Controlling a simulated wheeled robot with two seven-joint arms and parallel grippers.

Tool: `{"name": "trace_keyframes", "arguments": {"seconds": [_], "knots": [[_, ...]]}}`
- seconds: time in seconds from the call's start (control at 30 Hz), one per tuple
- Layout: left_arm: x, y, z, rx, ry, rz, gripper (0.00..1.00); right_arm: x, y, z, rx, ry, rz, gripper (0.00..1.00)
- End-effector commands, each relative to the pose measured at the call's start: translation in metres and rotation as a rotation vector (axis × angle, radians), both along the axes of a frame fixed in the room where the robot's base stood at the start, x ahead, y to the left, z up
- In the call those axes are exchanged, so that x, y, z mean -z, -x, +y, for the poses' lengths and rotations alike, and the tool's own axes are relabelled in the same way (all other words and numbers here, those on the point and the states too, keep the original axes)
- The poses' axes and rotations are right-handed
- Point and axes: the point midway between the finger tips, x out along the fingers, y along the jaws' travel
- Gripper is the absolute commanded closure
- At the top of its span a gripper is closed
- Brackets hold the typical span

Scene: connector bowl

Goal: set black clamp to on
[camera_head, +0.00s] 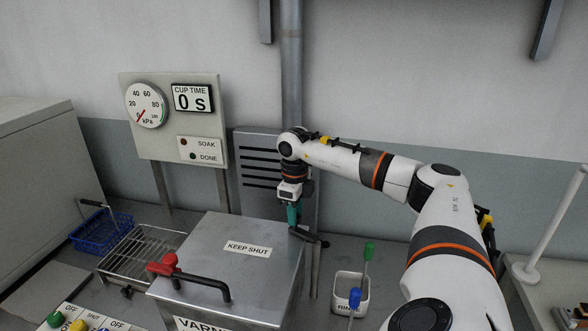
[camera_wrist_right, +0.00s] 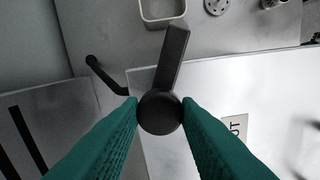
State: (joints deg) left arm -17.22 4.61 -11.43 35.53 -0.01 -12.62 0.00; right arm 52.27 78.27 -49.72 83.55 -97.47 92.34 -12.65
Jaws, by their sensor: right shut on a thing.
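The black clamp (camera_head: 308,236) is at the back right corner of the metal varnish box (camera_head: 215,265), whose lid reads KEEP SHUT. My right gripper (camera_head: 293,213) reaches down to it from above, with green fingers. In the right wrist view the fingers (camera_wrist_right: 161,112) are on both sides of the black clamp's round knob, shut on it. The clamp's flat arm (camera_wrist_right: 175,55) runs from the knob toward the top of that view. A red clamp (camera_head: 165,266) sits at the lid's left side near a black handle. My left gripper is not in view.
A rinse cup (camera_head: 349,296) with a green-tipped and a blue-tipped tool stands right of the box. A wire rack (camera_head: 142,252) and blue basket (camera_head: 98,230) are at left. A gauge panel (camera_head: 175,120) stands behind, its cup time reading 0 s. Coloured buttons are at front left.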

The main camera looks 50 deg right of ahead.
Motion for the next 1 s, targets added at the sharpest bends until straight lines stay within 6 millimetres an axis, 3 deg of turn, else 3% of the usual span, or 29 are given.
{"name": "trace_keyframes", "arguments": {"seconds": [0.5,1.0], "knots": [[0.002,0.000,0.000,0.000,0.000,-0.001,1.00,-0.001,0.003,0.024,-0.353,0.001,-0.008,1.00],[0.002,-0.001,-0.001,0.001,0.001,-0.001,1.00,-0.002,0.005,0.029,-0.425,0.001,-0.007,1.00]]}}
